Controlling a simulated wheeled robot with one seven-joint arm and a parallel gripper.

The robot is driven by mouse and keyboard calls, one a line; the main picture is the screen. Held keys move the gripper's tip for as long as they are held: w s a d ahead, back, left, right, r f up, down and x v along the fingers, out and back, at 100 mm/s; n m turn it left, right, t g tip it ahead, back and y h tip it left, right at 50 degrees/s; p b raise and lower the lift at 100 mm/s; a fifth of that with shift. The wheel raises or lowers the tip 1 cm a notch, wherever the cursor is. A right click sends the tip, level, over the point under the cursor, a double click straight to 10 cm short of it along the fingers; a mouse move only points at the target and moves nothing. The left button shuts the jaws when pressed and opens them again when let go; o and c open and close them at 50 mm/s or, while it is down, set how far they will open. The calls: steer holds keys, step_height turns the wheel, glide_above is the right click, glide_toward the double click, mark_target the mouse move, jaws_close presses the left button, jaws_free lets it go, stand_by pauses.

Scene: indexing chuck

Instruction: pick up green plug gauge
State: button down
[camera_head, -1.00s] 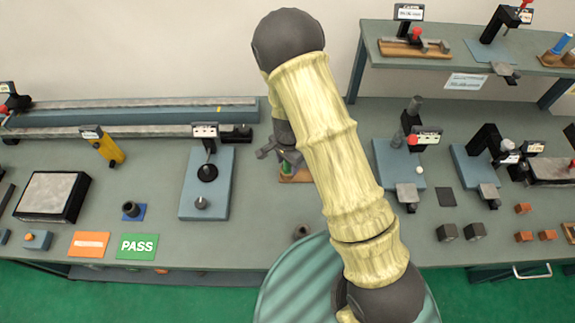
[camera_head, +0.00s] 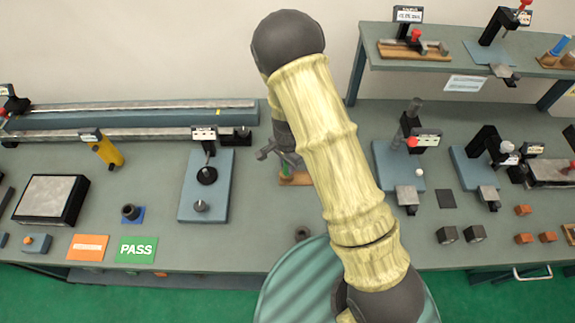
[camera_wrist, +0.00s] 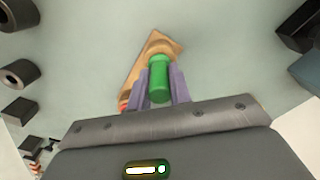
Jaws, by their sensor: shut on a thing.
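The green plug gauge (camera_wrist: 159,78) shows in the wrist view between the two fingers of my gripper (camera_wrist: 160,88), which is shut on it. Its far end is over or in a wooden stand (camera_wrist: 158,46); I cannot tell whether it is clear of the stand. In the head view a small part of the green gauge (camera_head: 285,170) shows beside my arm, above the brown wooden stand (camera_head: 296,180). My gripper (camera_head: 280,153) is partly hidden behind my arm there.
A blue gauge stand (camera_head: 207,185) stands to the left, and another blue-based stand (camera_head: 405,180) to the right. A dark ring (camera_head: 302,232) lies in front. A green PASS card (camera_head: 137,249) lies at the front left. The grey bench (camera_head: 255,220) between them is mostly clear.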

step_height(320, 180, up, 9)
steer(key=shift+s+a+r+b, duration=0.1)
steer(key=shift+a+b, duration=0.05)
steer(key=shift+b, duration=0.6)
steer(key=shift+r, duration=0.2)
